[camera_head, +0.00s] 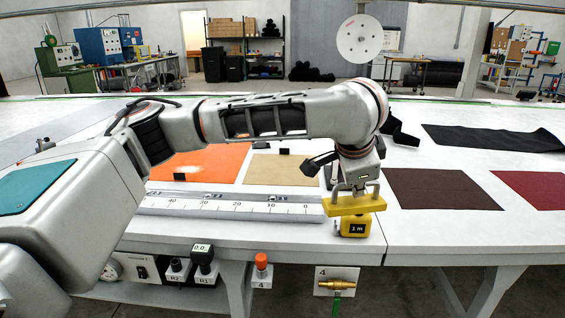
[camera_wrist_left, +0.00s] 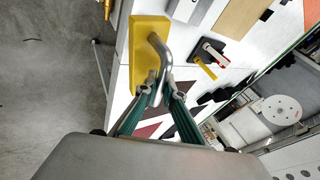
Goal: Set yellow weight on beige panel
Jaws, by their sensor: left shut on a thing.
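The yellow weight (camera_head: 354,205) is a flat yellow block with a bent metal handle. My left gripper (camera_head: 355,187) is shut on that handle, and the block hangs below the fingers near the table's front edge. In the left wrist view the yellow weight (camera_wrist_left: 146,55) shows beyond the green-sided fingers of the gripper (camera_wrist_left: 158,92), which close around the handle. The beige panel (camera_head: 280,169) lies flat on the white table, left of the weight and farther back. Part of it also shows at the top of the left wrist view (camera_wrist_left: 240,18). My right gripper is not in view.
A yellow and black tape measure (camera_head: 356,226) sits just below the weight in the picture. A white ruler bar (camera_head: 230,206) runs along the front edge. An orange panel (camera_head: 205,162) lies left of the beige one; a dark brown panel (camera_head: 442,188) lies to the right.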

